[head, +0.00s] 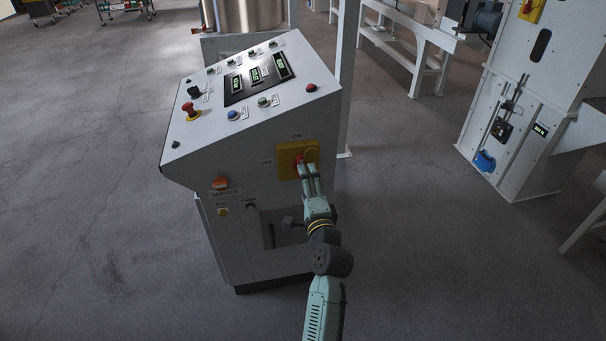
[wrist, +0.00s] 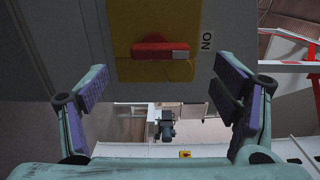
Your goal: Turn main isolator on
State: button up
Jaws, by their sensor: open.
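The main isolator is a yellow plate (head: 287,171) with a red handle (head: 298,159) on the side of a grey control console. ON is printed above the plate and OFF to its left.
The console's sloped top (head: 205,110) holds displays, buttons and a red emergency stop (head: 188,109). An orange-red SERVICE switch (head: 220,183) sits left of the isolator. A white post (head: 347,80) stands behind, and a white machine (head: 520,100) at right.

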jog(key=s, duration=0.3)
jog(key=s+d, duration=0.1)
jog(key=s, duration=0.1)
jog(key=shift+s, duration=0.35)
